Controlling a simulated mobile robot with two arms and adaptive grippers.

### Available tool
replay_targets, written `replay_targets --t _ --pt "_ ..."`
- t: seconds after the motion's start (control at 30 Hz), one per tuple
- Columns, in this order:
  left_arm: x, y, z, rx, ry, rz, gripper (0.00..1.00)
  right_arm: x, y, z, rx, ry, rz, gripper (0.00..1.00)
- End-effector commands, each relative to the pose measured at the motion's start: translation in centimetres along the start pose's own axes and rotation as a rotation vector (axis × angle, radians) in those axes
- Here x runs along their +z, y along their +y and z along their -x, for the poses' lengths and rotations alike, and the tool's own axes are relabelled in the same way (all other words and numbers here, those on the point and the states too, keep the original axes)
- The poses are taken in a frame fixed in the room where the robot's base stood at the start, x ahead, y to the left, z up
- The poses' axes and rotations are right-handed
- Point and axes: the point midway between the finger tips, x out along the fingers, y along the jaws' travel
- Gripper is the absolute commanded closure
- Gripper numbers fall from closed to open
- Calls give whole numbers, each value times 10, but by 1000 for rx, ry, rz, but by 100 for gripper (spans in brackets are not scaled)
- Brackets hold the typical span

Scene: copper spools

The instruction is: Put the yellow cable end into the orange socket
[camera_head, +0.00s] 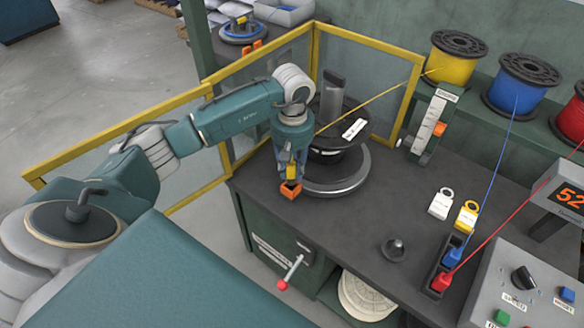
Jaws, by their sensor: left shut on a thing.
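My left gripper (290,180) points down over the left edge of the dark bench and is shut on the yellow cable end (291,171), of which only a small part shows between the fingers. The yellow cable (375,98) runs taut from the yellow spool (456,58) at the back down towards this gripper. An orange piece (290,190), apparently the orange socket, shows right at the fingertips. I cannot tell whether the cable end is in it or only above it. My right gripper is not in view.
A black reel on a round metal base (337,181) stands close right of the gripper. A yellow-framed guard (240,70) stands behind. Blue (453,256) and red (441,281) plugs, with taut cables, sit at the right. The middle of the bench (360,215) is clear.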

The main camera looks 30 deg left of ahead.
Motion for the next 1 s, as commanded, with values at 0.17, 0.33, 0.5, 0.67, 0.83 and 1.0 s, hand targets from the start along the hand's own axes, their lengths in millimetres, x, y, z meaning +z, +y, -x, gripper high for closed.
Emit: replay_targets --t 0.17,0.33,0.5,0.67,0.83,1.0 --pt "0 0 -5 0 0 0 100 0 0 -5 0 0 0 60" --pt "0 0 -14 -1 0 0 100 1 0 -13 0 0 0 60" --pt "0 0 -22 0 1 0 100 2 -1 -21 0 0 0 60" --pt "1 0 -30 1 1 -1 100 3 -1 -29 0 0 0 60" --pt "1 0 -36 0 1 -1 100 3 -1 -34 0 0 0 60" --pt "1 0 -35 0 0 0 100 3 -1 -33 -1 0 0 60"
